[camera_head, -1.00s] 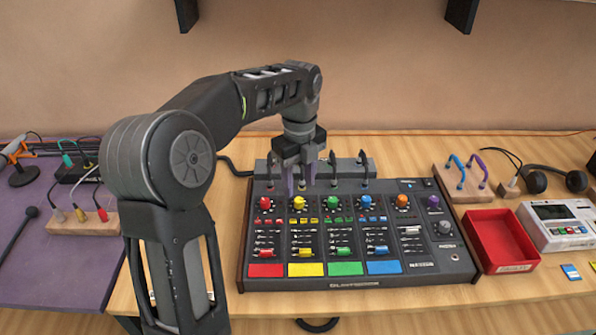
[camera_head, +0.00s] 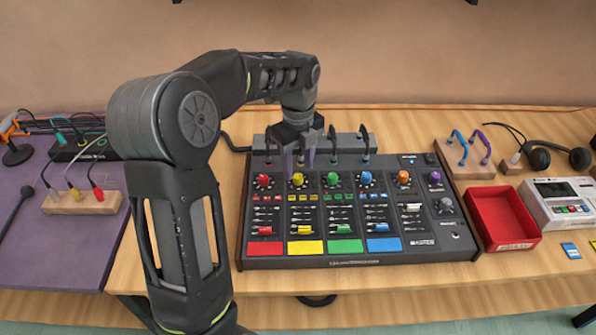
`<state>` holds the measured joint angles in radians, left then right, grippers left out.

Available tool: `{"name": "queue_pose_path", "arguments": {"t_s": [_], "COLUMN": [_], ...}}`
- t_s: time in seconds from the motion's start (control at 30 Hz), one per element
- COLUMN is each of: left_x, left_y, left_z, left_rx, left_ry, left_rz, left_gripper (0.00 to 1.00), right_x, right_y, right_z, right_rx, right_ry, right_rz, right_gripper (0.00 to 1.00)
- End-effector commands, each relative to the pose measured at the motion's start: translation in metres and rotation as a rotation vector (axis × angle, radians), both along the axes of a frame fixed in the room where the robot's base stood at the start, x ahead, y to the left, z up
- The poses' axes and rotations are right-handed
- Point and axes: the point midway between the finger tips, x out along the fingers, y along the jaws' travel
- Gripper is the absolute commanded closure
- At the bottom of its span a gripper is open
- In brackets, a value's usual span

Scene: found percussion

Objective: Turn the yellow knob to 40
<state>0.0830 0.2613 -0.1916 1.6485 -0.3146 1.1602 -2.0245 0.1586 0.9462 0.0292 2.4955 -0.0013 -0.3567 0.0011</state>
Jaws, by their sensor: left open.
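The yellow knob (camera_head: 298,179) is on the upper row of the black mixer panel (camera_head: 350,262), between the red knob (camera_head: 263,181) and the green knob (camera_head: 333,179). My left gripper (camera_head: 295,165) points down just above and behind the yellow knob, with its fingers apart and nothing seen between them. I cannot tell whether a fingertip touches the knob. The scale marks around the knob are too small to read. My right gripper is not in view.
Cables stand in a grey strip (camera_head: 348,141) behind the panel, close to my gripper. A red tray (camera_head: 502,218) and a white device (camera_head: 562,205) are at right. A wooden block with plugs (camera_head: 84,201) lies at left on a purple mat (camera_head: 40,265).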

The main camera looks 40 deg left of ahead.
Motion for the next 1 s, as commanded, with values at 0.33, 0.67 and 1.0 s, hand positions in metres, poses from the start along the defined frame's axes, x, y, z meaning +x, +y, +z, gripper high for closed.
{"name": "queue_pose_path", "arguments": {"t_s": [0.33, 0.67, 1.0], "left_x": [0.000, 0.000, 0.000], "left_y": [0.000, 0.000, 0.000], "left_z": [-0.029, -0.028, -0.028], "left_rx": [0.000, 0.000, 0.000], "left_ry": [0.000, 0.000, 0.000], "left_rz": [0.001, 0.001, 0.001], "left_gripper": [0.56, 0.67, 0.95], "right_x": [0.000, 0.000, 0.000], "right_y": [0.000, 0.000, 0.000], "right_z": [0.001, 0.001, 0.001], "right_rx": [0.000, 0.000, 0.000], "right_ry": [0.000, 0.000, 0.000], "right_rz": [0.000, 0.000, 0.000], "right_gripper": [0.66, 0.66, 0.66]}}
